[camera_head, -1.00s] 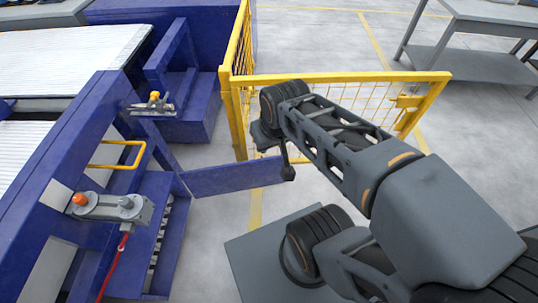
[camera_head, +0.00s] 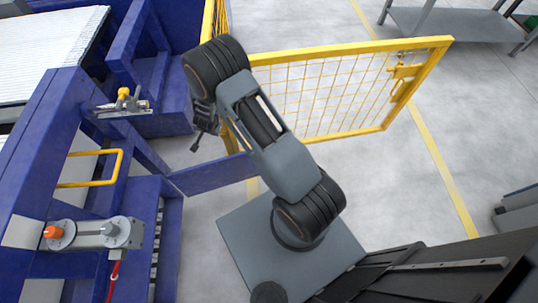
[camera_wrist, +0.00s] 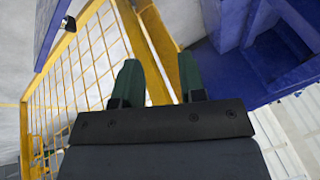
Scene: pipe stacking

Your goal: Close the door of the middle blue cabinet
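The blue cabinet door (camera_head: 212,175) is a flat panel standing open. It juts right from the blue cabinet frame (camera_head: 143,190), whose side opening shows. My gripper (camera_head: 201,138) is above and behind the door in the head view, near the yellow fence post, apart from the door as far as I can see. In the wrist view my gripper (camera_wrist: 158,72) has two green fingers with a gap between them, and nothing is held. Part of the door's far end is hidden behind my arm in the head view.
A yellow mesh fence (camera_head: 330,95) stands behind my arm; it also fills the left of the wrist view (camera_wrist: 75,85). A yellow handle (camera_head: 95,168) and a grey switch unit (camera_head: 95,232) sit on the blue machine. Open floor (camera_head: 400,200) lies right.

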